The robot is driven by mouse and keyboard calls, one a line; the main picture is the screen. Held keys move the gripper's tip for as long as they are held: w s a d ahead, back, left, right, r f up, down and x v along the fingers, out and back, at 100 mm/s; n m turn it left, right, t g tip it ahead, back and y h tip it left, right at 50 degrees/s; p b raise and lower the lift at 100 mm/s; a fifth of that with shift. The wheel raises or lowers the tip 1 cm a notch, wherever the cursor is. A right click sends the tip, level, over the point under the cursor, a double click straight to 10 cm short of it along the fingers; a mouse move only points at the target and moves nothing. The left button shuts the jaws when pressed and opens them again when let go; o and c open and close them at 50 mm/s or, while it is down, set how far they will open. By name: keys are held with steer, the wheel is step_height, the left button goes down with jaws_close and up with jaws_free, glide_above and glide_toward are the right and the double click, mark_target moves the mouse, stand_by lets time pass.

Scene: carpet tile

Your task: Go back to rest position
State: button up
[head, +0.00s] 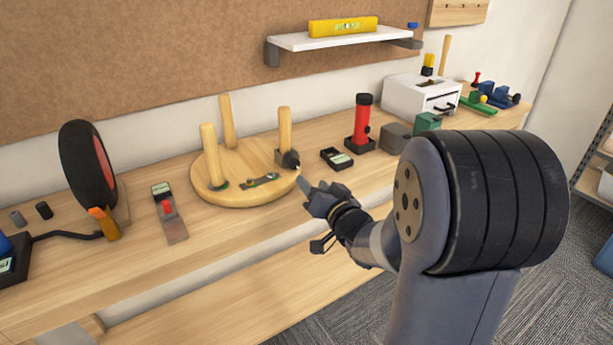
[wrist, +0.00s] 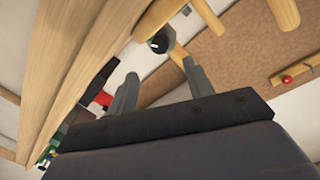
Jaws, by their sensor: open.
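My gripper (head: 313,192) is in front of the workbench (head: 240,243), near its front edge, to the right of the round wooden board. In the wrist view its two grey fingers (wrist: 158,90) stand apart with nothing between them. A black round piece with a light centre (wrist: 161,42) shows beyond the fingers. In the head view my forearm hides part of the bench's right side.
The round wooden board (head: 240,195) with upright pegs is close to the gripper. Carpet floor (head: 340,325) is open in front.

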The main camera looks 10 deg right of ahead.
mark_target(296, 165)
steer(key=shift+v, duration=0.95)
steer(key=shift+w, duration=0.1)
steer(key=x, duration=1)
steer(key=shift+w+a, duration=0.1)
steer(key=shift+w, duration=0.2)
steer(key=shift+s, duration=0.1)
